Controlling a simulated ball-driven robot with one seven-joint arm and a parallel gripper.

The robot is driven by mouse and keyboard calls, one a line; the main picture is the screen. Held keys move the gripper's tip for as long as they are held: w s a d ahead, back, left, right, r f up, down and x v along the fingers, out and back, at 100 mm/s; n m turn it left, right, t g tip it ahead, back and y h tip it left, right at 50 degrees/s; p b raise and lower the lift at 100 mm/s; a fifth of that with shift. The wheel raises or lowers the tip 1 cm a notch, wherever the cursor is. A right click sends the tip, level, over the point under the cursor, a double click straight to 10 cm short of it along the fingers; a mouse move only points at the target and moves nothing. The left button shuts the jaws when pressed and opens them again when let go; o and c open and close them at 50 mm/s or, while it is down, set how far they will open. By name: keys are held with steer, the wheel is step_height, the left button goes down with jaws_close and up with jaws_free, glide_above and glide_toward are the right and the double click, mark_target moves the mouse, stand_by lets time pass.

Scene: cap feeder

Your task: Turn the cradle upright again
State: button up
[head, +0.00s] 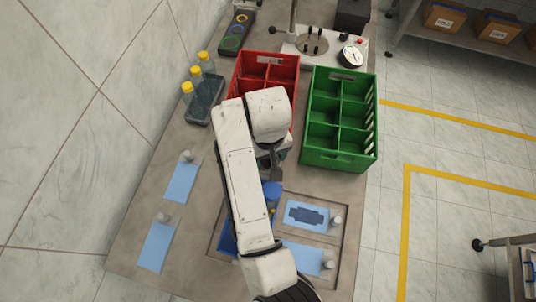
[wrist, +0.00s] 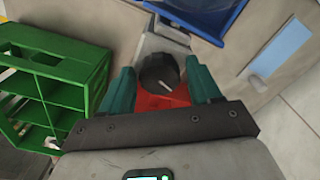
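The cradle appears to be the dark blue part (wrist: 208,18) at the top of the wrist view. In the head view a blue part (head: 272,190) shows beside my arm, and the arm hides much of it. I cannot tell its tilt. A grey bracket (wrist: 165,38) with a round black knob (wrist: 158,72) stands next to the blue part. My gripper (wrist: 161,75) is open, with its teal fingers on either side of the knob. Narrow gaps show between fingers and knob. In the head view my wrist mostly hides the gripper.
A green crate (head: 340,157) stands right of my wrist and a red crate (head: 268,57) behind it. A dark tray with yellow-capped bottles (head: 203,112) is at the left. Light blue mats (head: 182,182) lie on the table. The table's right edge borders open floor.

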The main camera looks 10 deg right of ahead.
steer(key=m, duration=0.7)
steer(key=shift+b, duration=0.4)
